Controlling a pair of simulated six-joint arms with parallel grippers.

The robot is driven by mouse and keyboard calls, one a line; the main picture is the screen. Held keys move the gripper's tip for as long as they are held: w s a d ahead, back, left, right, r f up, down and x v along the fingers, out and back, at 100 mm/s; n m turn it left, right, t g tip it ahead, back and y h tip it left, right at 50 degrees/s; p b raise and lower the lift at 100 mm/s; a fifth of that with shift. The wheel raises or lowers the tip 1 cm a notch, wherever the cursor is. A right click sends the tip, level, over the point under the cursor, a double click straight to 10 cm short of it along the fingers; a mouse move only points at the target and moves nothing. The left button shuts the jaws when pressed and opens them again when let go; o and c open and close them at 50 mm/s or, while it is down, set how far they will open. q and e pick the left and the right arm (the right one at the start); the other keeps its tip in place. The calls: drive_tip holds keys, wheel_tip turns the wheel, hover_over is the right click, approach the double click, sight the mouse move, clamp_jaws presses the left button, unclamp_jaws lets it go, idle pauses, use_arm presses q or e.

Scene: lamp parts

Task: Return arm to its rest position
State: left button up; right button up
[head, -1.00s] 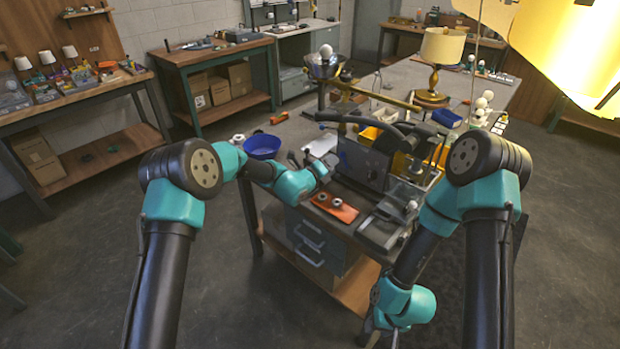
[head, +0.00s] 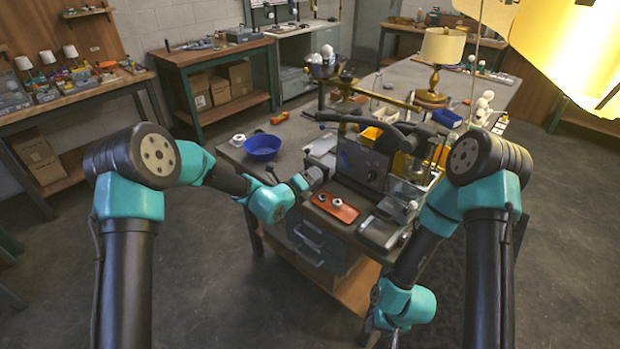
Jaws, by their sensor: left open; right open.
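My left arm (head: 268,200) reaches in from the left, its wrist low over the near left edge of the workbench. My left gripper (head: 316,176) is open near the left end of the dark machine; its fingertips are small and hard to make out. No object shows held in it. My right arm (head: 405,302) hangs down at the right, in front of the bench. My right gripper (head: 388,338) is open at the bottom of the view, below the bench top and partly cut off or hidden.
A blue bowl (head: 262,148) stands on the bench behind my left wrist. An orange-red tray (head: 336,208) with small parts lies near the front edge. The dark machine (head: 362,162) fills the middle. A brass lamp (head: 440,50) stands farther back. Floor at the left is clear.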

use_arm(q)
drive_tip(key=s+a+f+m+g+y, duration=0.2)
drive_tip(key=s+a+f+m+g, duration=0.3)
drive_tip(key=s+f+m, duration=0.35)
drive_tip(key=s+a+f+m+g+y, duration=0.1)
drive_tip(key=s+a+f+m+g, duration=0.35)
drive_tip(key=s+f, duration=0.65)
drive_tip(key=s+a+f+m+g+y, duration=0.1)
drive_tip(key=s+a+f+m, duration=0.3)
drive_tip(key=s+a+m, duration=0.4)
drive_tip(key=s+a+f+m+g+y, duration=0.1)
drive_tip(key=s+a+f+m+y, duration=0.2)
drive_tip(key=s+a+m, duration=0.5)
drive_tip(key=a+f+m, duration=0.1)
drive_tip(key=a+m, duration=0.1)
drive_tip(key=m, duration=0.6)
drive_tip(key=shift+s+a+y, duration=0.15)
drive_tip(key=shift+a+y, duration=0.05)
drive_tip(key=shift+y, duration=0.2)
